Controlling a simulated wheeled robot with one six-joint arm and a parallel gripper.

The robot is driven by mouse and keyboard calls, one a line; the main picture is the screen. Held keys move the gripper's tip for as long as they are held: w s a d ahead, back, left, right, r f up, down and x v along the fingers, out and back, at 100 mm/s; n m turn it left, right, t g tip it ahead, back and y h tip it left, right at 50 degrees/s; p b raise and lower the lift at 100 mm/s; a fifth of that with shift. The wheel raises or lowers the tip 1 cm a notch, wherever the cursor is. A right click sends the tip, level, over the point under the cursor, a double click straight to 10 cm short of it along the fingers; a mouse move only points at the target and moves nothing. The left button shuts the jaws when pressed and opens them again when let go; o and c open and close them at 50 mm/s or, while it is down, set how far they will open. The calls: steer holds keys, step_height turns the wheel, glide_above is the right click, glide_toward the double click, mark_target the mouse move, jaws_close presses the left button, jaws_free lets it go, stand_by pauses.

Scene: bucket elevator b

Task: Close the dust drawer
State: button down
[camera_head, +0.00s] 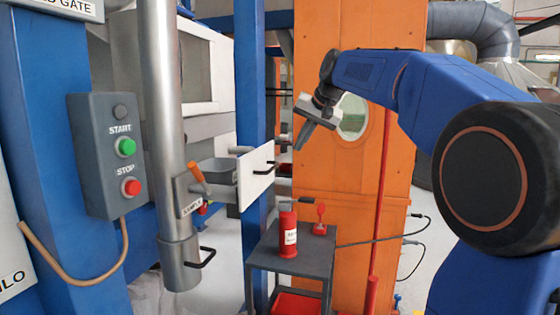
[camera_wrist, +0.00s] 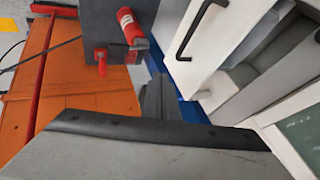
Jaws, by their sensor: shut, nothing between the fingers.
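The dust drawer has a white front panel (camera_head: 256,180) with a black handle, and it stands pulled out, with its grey tray (camera_head: 216,171) showing behind the panel. In the wrist view the white front (camera_wrist: 212,50) with its black handle is at the upper right, and the grey drawer interior lies beyond it. My gripper (camera_head: 299,147) is shut and empty, pointing down, to the right of and a little above the drawer front in the head view. In the wrist view its fingers (camera_wrist: 158,98) are left of the front panel, apparently apart from it.
A dark grey side table (camera_head: 270,254) holds a red bottle (camera_head: 288,232) and a smaller red item (camera_head: 320,220) below my gripper. A blue post (camera_head: 251,80) stands behind the drawer front. An orange cabinet (camera_head: 330,190) is behind my arm. A metal pipe (camera_head: 163,100) stands left.

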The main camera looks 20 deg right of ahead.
steer(key=w+a+f, duration=0.4)
steer(key=w+f, duration=0.4)
steer(key=shift+w+a, duration=0.15)
steer(key=shift+a, duration=0.25)
steer(key=shift+r, duration=0.1)
steer(key=w+a, duration=0.4)
steer(key=a, duration=0.2)
steer(key=w+a, duration=0.4)
steer(key=a, duration=0.2)
steer(key=w+a, duration=0.5)
steer(key=shift+a, duration=0.4)
steer(key=shift+w+a, duration=0.15)
steer(key=shift+a, duration=0.1)
steer(key=shift+r, duration=0.15)
